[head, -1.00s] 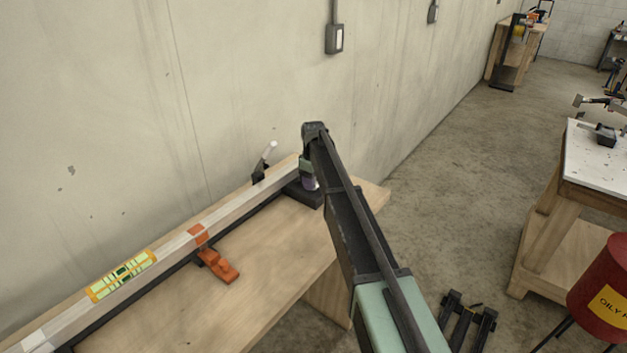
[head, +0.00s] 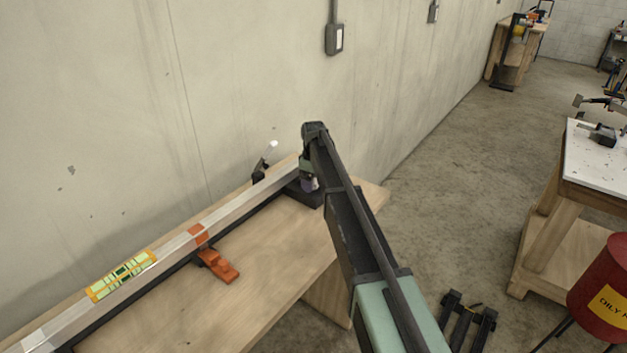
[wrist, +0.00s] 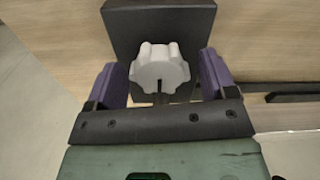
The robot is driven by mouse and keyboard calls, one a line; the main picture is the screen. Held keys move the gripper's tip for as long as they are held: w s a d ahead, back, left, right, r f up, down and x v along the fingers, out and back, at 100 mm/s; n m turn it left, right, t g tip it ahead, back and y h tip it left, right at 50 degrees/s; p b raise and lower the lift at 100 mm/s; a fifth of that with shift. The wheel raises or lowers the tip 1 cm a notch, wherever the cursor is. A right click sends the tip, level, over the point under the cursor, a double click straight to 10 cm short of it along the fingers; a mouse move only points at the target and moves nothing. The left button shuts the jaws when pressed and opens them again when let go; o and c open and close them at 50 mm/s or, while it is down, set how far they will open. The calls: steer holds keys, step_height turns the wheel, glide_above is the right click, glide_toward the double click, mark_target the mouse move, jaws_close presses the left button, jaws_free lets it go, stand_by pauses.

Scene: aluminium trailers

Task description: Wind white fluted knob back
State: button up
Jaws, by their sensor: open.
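The white fluted knob (wrist: 160,68) shows in the wrist view, on the front of a dark block (wrist: 160,25). My gripper (wrist: 160,76) is open, with one purple finger to the left of the knob and one to the right. A gap shows between the knob and each finger, so it is not gripped. A dark mark or slot shows at the knob's lower edge. In the head view my gripper (head: 310,184) is by the dark block (head: 303,194) at the far end of the bench, and my arm hides the knob.
A pale aluminium bar (head: 235,208) runs along the wooden bench (head: 270,245), with a yellow level (head: 122,275) on it. An orange clamp (head: 218,265) and a white-tipped lever (head: 266,160) are beside the bar. The wall (head: 220,90) stands close behind.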

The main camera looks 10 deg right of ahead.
step_height(320, 180, up, 11)
steer(key=p, duration=1.1)
steer(key=shift+f, duration=0.1)
steer(key=s+m, duration=1)
steer(key=s, duration=3)
steer(key=shift+s+d, duration=0.15)
